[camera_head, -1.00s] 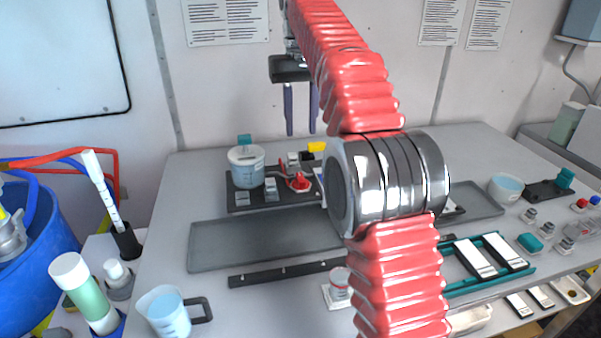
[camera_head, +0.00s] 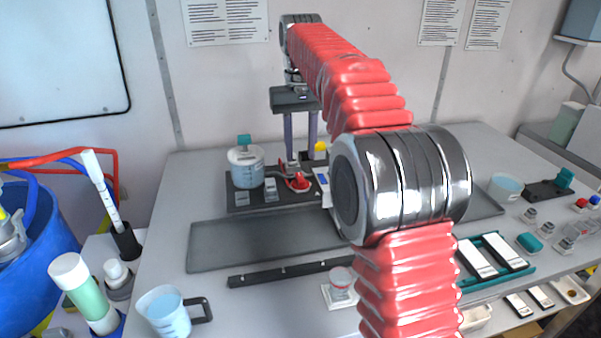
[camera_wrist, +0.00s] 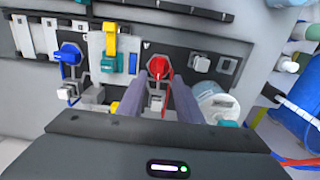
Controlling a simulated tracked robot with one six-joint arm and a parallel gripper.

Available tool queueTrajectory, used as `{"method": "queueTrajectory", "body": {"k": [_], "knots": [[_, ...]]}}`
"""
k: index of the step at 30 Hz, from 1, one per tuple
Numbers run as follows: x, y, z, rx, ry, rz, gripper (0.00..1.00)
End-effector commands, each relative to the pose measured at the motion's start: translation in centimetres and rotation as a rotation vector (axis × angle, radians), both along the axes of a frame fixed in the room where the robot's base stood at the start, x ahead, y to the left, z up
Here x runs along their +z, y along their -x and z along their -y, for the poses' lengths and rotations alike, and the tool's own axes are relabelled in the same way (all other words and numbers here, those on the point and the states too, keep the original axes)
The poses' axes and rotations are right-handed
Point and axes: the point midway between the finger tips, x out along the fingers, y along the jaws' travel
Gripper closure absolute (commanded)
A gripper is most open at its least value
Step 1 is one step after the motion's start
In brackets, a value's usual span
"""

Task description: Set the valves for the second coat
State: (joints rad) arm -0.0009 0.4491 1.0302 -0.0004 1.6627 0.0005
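A red valve handle (camera_head: 298,181) sits on a dark valve panel (camera_head: 240,202) at the back of the bench. In the wrist view the red handle (camera_wrist: 160,70) lies just beyond the fingertips. My gripper (camera_head: 301,155) points down above the panel, behind the red handle in the head view. Its two fingers (camera_wrist: 166,80) are apart, with nothing visibly clamped. A yellow handle (camera_wrist: 111,40) and a blue handle (camera_wrist: 68,56) also show in the wrist view. The yellow one (camera_head: 321,147) is partly hidden in the head view, and my arm hides the blue one there.
A lidded clear container (camera_head: 245,168) stands on the panel's left, close to the fingers in the wrist view (camera_wrist: 218,103). A grey tray (camera_head: 255,242) lies in front. A jug (camera_head: 168,315) stands front left, a blue drum (camera_head: 40,260) beyond the bench's left.

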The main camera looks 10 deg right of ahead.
Motion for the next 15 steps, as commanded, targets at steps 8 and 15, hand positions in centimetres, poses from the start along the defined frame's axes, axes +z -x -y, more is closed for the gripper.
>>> {"method": "queueTrajectory", "body": {"k": [8, 15], "knots": [[-3.7, 0.1, 0.0, 0.0, 0.0, -0.003, 0.68], [-6.5, 0.1, 0.0, 0.0, 0.0, -0.002, 0.68]]}}
